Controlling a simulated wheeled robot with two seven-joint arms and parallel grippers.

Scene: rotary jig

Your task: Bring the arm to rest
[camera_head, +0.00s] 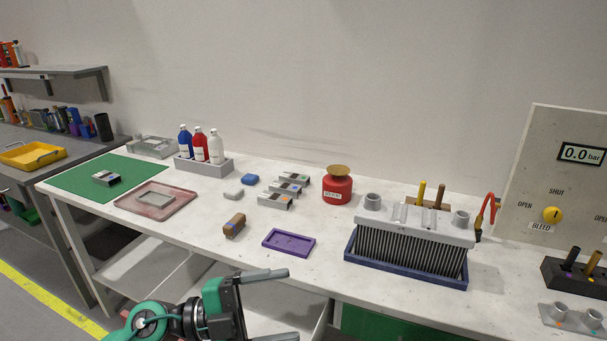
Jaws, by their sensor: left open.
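My left gripper (275,306) is at the bottom centre of the head view, in front of the table's front edge. Its two dark fingers point right and are wide apart, with nothing between them. My green and black left wrist shows beside it. It touches nothing that I can see. My right gripper is not in view. The white worktable (200,252) stands behind the gripper.
Nearest on the table are a purple tray (289,243) and a brown block (234,225). To the right are a red canister (338,190), a finned grey jig (412,243) in a blue tray and a gauge panel (560,160). A pink tray (128,204) and bottles (200,146) stand left.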

